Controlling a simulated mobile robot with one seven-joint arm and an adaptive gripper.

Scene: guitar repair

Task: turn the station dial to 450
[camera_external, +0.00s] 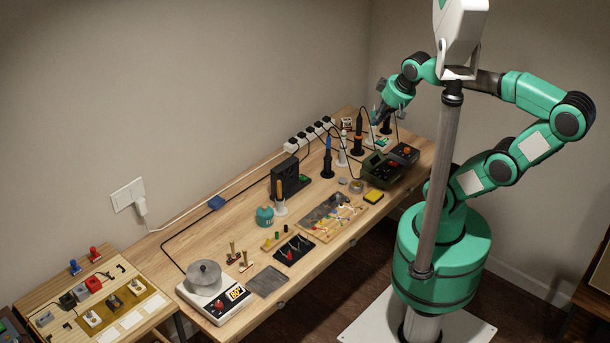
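A dark green boxy station (380,171) stands toward the far right end of the wooden workbench. Next to it on the right is a dark box (399,158) with an orange-red knob (407,149) on top. I cannot tell for sure which unit carries the station dial, and no dial numbers are readable. My gripper (377,119) hangs above the back of the bench, behind and to the upper left of these boxes, near the upright tools. It appears apart from the knob. Its fingers are too small to tell whether they are open or shut.
Upright soldering tools (358,139) stand close around my gripper, with cables and a white power strip (309,134) behind. A yellow sponge (373,197) lies in front of the green station. A white hot plate (215,300) with a pot, red knob and display stands at the near left end.

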